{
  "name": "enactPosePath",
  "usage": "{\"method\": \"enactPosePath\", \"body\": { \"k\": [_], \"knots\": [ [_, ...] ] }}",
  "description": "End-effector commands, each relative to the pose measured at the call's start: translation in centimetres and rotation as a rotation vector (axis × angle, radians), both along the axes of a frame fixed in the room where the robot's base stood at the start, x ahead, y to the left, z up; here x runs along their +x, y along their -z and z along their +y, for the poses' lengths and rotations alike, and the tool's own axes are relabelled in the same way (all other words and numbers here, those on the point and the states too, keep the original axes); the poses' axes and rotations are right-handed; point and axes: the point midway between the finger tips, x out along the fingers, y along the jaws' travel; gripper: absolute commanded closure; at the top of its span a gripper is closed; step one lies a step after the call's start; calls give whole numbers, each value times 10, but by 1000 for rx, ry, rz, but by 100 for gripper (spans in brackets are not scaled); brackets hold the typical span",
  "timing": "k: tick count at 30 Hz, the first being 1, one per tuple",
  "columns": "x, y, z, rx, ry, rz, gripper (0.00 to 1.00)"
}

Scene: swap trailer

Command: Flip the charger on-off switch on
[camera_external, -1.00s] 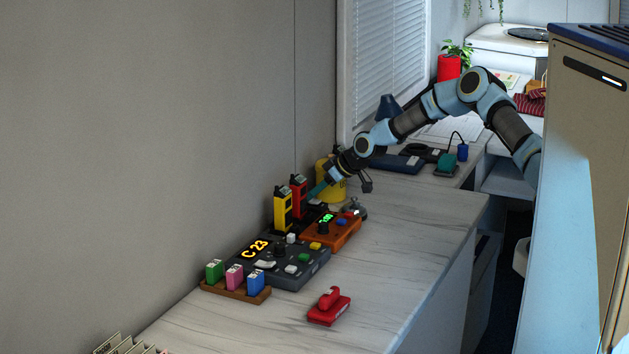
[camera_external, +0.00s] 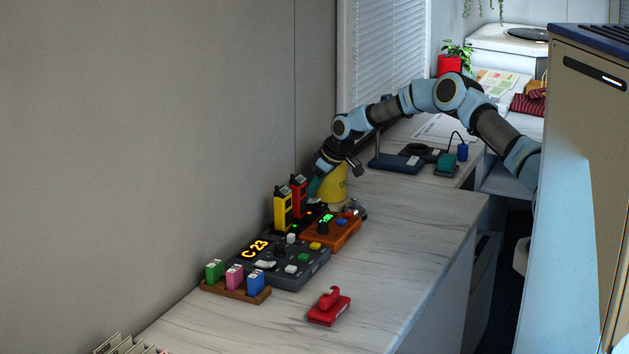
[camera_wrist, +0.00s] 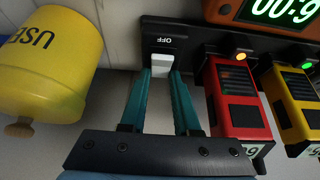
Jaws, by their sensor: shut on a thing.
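The black charger (camera_wrist: 203,48) holds a red radio (camera_wrist: 238,105) and a yellow radio (camera_wrist: 297,100); both radios also stand upright in the external view. At the charger's left end in the wrist view is its white on-off switch (camera_wrist: 161,60), with the word OFF above it, upside down. My gripper (camera_wrist: 161,74) has its teal fingertips shut on the switch, one on each side. In the external view my gripper (camera_external: 314,188) points steeply down behind the red radio. An orange light and a green light glow beside the radios.
A yellow container (camera_wrist: 45,62) marked USED stands left of the charger in the wrist view. An orange timer (camera_external: 332,233) and a grey console (camera_external: 285,265) sit in front.

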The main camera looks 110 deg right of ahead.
Motion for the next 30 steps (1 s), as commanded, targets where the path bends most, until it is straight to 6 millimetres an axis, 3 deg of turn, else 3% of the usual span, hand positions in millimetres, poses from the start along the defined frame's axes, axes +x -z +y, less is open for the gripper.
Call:
{"method": "enactPosePath", "body": {
  "k": [2,3,10,20,30],
  "knots": [
    [-1,1,0,1,0,1,100],
    [-1,1,0,1,0,1,67],
    [0,0,0,0,0,0,41],
    [-1,-3,1,-2,0,0,40],
    [-19,-49,18,-4,1,0,40]
  ]
}}
